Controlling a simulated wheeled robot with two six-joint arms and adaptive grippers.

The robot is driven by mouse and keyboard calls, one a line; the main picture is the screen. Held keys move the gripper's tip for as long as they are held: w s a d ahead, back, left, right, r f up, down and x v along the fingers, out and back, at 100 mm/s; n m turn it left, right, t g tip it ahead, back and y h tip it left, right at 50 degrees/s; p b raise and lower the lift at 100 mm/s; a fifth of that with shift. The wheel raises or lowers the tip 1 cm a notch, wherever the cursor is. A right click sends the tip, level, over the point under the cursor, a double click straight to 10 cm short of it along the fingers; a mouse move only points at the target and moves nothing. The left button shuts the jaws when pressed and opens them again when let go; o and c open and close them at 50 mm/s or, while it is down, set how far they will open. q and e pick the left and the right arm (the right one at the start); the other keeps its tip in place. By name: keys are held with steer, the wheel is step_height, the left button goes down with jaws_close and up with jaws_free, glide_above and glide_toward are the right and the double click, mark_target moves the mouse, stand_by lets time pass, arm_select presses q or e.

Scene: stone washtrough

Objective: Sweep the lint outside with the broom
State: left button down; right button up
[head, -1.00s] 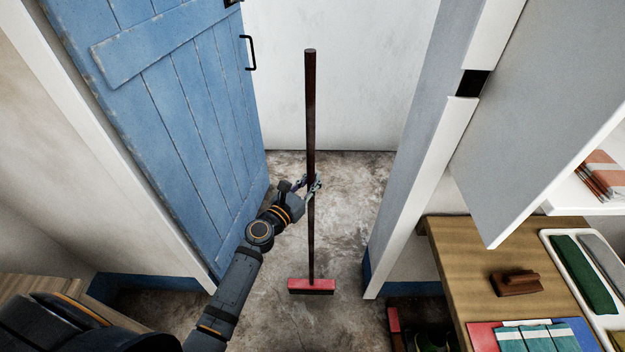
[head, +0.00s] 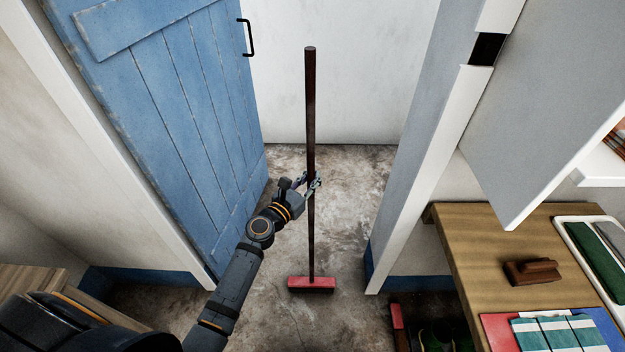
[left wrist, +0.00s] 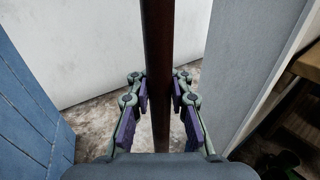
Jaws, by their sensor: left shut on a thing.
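The broom (head: 311,115) stands nearly upright in the doorway, with a long dark handle and a red head (head: 311,284) low at the floor. My left gripper (head: 311,183) is shut on the handle, around its middle. In the left wrist view, the gripper's fingers (left wrist: 160,100) sit on either side of the dark handle (left wrist: 158,60). I cannot make out any lint on the mottled grey-brown floor (head: 345,215). My right gripper is not in view.
A blue plank door (head: 175,120) stands open on the left. A white door frame (head: 425,180) bounds the right side. A pale wall (head: 360,80) lies beyond. A wooden bench (head: 475,240) with a brush (head: 532,271) and cloths is at right. The floor around the broom is clear.

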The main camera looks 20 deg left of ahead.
arm_select(q)
steer(key=shift+w+a, duration=0.2)
steer(key=shift+w, duration=0.45)
steer(key=shift+w+a, duration=0.15)
steer(key=shift+w, duration=0.55)
steer(key=shift+w+a+b, duration=0.25)
steer(key=shift+w, duration=0.55)
steer(key=shift+w+a+b, duration=0.2)
steer(key=shift+w+a, duration=0.05)
steer(key=shift+w, duration=0.5)
steer(key=shift+r, duration=0.15)
step_height(320, 180, up, 8)
steer(key=p, duration=0.8)
